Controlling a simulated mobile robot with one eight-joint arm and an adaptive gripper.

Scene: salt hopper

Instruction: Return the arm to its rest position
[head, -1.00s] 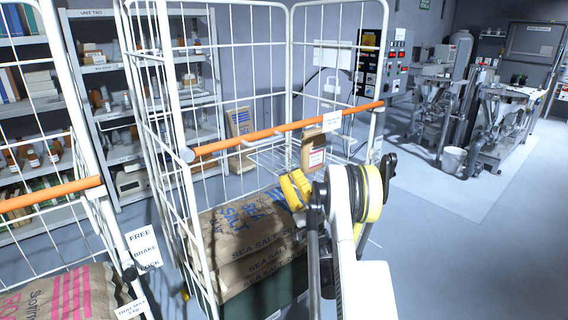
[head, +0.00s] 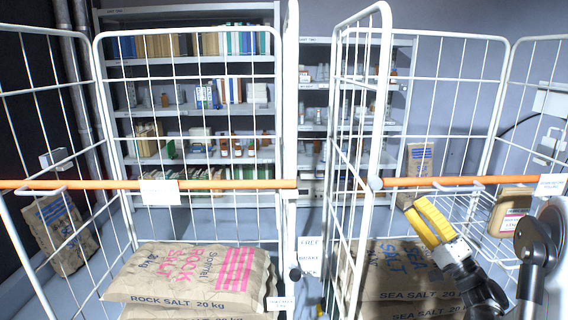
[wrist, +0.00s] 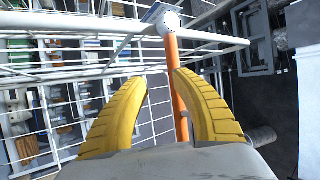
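My gripper (head: 424,222) has yellow fingers and shows at the lower right of the head view, in front of the right cage trolley, below its orange bar (head: 460,181). In the wrist view my gripper (wrist: 160,85) has its two yellow fingers apart with nothing held between them. The orange bar (wrist: 176,88) appears beyond and between the fingers there; I cannot tell how near it is. My arm reaches in from the lower right corner of the head view.
The left cage trolley holds rock salt sacks (head: 195,275); the right one holds sea salt sacks (head: 405,270). A small brown packet (head: 508,212) sits in a wire basket at right. Shelves (head: 200,20) with books and bottles stand behind.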

